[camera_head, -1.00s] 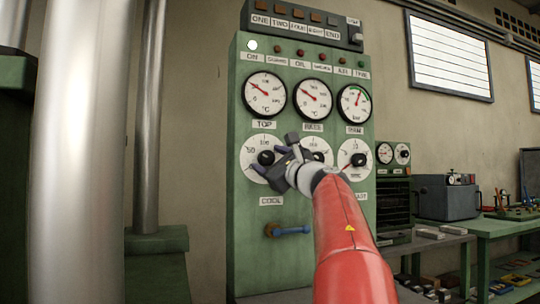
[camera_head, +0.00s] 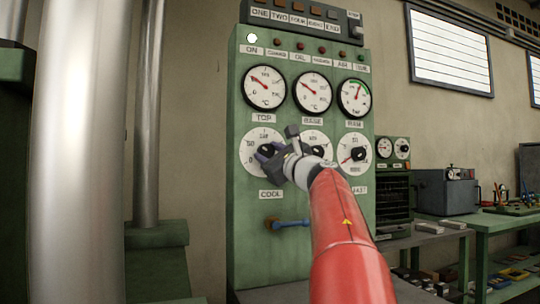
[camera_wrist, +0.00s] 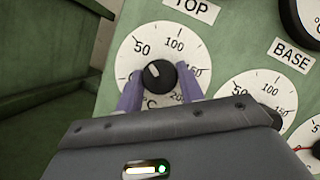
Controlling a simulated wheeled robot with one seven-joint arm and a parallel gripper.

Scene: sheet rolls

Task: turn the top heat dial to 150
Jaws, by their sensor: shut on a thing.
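The top heat dial is a white round scale (camera_head: 258,139) with a black knob (camera_wrist: 160,74), under the TOP label (camera_wrist: 193,8). The scale reads 50, 100, 150 and 200. In the wrist view the knob's pale mark points up and slightly left, between 50 and 100. My gripper (camera_wrist: 158,79) is shut on the knob, with one purple finger on each side. In the head view my gripper (camera_head: 266,156) covers part of the dial and knob.
The BASE dial (camera_wrist: 258,98) sits close to the right of my gripper, partly behind it. A blue-handled lever (camera_head: 290,223) sticks out below. Gauges (camera_head: 264,88) are above. A thick metal column (camera_head: 75,150) stands at the left.

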